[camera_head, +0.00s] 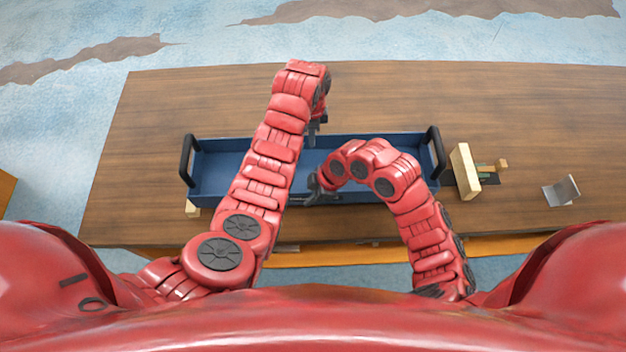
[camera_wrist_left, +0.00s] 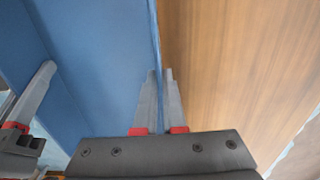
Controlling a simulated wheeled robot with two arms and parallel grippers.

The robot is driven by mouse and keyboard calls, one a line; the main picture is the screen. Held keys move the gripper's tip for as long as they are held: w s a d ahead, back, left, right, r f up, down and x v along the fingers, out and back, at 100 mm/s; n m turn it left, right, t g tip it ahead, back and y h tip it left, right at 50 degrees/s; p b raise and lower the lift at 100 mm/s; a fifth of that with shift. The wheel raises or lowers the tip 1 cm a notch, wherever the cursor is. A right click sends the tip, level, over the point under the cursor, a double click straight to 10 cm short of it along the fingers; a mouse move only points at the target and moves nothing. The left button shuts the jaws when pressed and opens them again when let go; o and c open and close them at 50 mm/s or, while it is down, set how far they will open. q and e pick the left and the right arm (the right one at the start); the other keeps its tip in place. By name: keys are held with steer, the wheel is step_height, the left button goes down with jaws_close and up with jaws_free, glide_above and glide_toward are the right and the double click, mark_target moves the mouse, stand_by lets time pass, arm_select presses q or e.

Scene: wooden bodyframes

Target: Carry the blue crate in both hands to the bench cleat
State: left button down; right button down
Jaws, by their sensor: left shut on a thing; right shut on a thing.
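The blue crate (camera_head: 218,170) is a long, shallow tray with a black handle at each end, lying lengthwise across the bench. My left gripper (camera_head: 314,132) is at the middle of its far wall. In the left wrist view, that gripper (camera_wrist_left: 163,75) is shut with one finger on each side of the crate wall (camera_wrist_left: 95,45). My right gripper (camera_head: 316,187) is shut on the near wall, partly hidden by its own arm. A pale wooden block (camera_head: 464,171), seemingly the bench cleat, stands close to the right of the crate's right handle.
The wooden bench top (camera_head: 150,120) is clear behind and left of the crate. A grey bent plate (camera_head: 561,191) lies farther right. A small pale block (camera_head: 192,209) shows at the crate's near left corner.

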mark_target(312, 148)
arm_select(q)
steer(key=shift+f, duration=0.15)
arm_select(e)
steer(key=shift+w+f, duration=0.1)
steer(key=shift+w, duration=0.05)
